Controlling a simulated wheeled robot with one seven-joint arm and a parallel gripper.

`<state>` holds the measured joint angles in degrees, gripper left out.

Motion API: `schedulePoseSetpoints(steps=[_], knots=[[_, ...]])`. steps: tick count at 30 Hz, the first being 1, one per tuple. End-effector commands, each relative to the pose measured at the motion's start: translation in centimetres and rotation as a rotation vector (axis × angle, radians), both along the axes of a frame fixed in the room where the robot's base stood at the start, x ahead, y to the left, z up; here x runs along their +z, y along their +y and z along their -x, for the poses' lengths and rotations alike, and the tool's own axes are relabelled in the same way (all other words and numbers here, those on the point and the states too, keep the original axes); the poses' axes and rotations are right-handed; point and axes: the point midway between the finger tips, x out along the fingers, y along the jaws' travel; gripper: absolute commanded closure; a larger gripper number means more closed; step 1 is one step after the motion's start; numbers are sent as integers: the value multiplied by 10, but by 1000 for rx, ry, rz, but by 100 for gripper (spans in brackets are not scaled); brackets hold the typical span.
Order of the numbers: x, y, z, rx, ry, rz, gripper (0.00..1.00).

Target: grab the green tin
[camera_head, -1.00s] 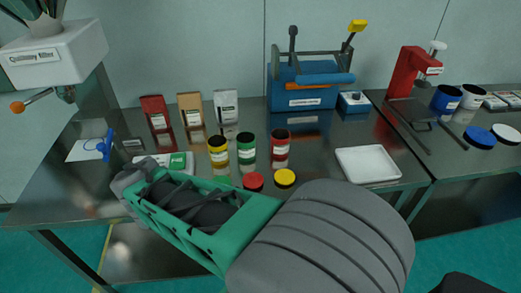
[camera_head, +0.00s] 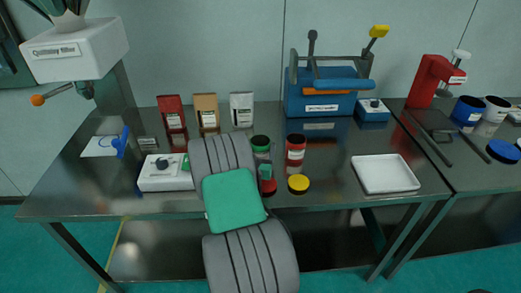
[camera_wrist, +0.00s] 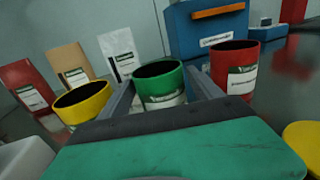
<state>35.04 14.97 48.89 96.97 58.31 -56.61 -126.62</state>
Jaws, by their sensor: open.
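The green tin (camera_head: 260,143) stands upright and open-topped on the steel table, its lower part partly covered by my arm in the head view. In the wrist view the green tin (camera_wrist: 160,82) sits between the two grey fingers of my gripper (camera_wrist: 160,79). The gripper is open, one finger on each side of the tin. I cannot tell whether either finger touches it.
A yellow tin (camera_wrist: 82,104) stands left of the green tin, and a red tin (camera_wrist: 235,67) right of it. Red and yellow lids (camera_head: 298,183) lie in front. Three pouches (camera_head: 207,110) and a blue machine (camera_head: 318,104) stand behind. A white tray (camera_head: 385,174) lies right.

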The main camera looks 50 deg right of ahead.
Motion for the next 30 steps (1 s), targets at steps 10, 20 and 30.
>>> schedulePoseSetpoints(steps=[10, 20, 30], knots=[[0, -11, -6, 1, -2, -1, 29], [0, -10, -6, 1, -2, -2, 56], [0, -10, -6, 1, -3, -1, 78]])
